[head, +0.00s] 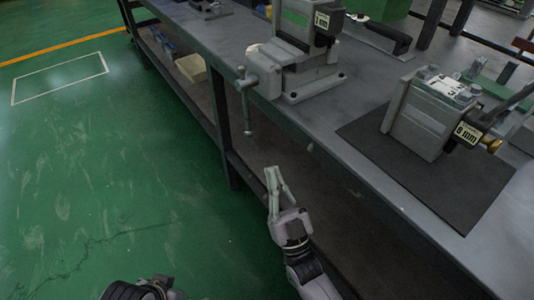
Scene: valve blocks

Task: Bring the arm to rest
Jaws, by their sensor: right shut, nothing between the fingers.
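My right gripper (272,170) is shut and empty. It is off the near edge of the workbench (400,205), in front of the dark lower shelf, with its fingers pointing up the picture. It touches nothing that I can see. Part of my left arm (140,290) shows at the bottom edge; its gripper is out of view.
The green floor (110,170) at left is clear.

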